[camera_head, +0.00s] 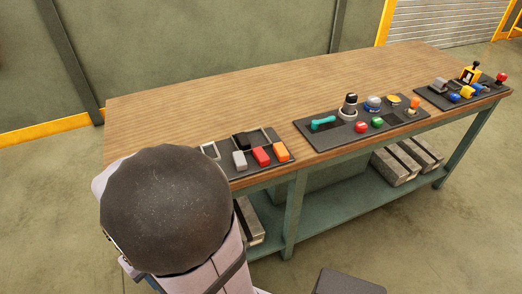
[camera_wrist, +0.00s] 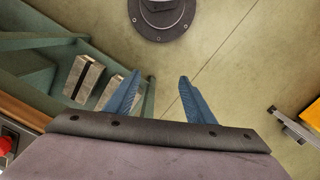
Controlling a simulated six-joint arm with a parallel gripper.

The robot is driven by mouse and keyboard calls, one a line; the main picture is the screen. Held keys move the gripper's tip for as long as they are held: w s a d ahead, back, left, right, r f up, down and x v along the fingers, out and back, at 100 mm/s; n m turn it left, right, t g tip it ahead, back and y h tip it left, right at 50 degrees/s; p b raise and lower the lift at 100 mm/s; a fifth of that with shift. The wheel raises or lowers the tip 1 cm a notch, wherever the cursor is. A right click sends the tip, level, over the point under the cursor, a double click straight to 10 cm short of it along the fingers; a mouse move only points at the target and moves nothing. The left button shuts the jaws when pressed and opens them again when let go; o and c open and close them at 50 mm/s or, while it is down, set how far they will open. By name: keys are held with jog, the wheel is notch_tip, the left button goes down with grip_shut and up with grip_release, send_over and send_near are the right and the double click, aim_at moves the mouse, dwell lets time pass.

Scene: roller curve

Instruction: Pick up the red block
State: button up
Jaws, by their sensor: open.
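In the head view my arm stands at the front left, and the gripper's fingers cannot be made out there. The red block cannot be identified in the wrist view.
The workbench (camera_head: 200,110) has a clear back half. A middle panel (camera_head: 340,139) carries several knobs and buttons, and a right panel (camera_head: 432,101) holds more controls. Metal boxes (camera_head: 397,168) sit on the green lower shelf (camera_head: 330,202). A dark round base (camera_wrist: 161,25) stands on the floor.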

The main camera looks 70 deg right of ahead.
jog(key=s+d+r+m+y+p, duration=0.2)
jog(key=s+d+r+m+p, duration=0.2)
jog(key=s+d+m+p, duration=0.5)
jog(key=m+t+h+p, duration=0.4)
jog(key=m+h, duration=0.1)
jog(key=m, duration=2.4)
send_near(262, 155)
jog(key=f, duration=0.2)
jog(key=m, duration=0.2)
jog(key=shift+w+d+m, duration=0.2)
jog(key=shift+d+m, duration=0.05)
jog(key=shift+m, duration=0.15)
jog(key=shift+x, duration=1.05)
jog(key=shift+w+f, duration=0.1)
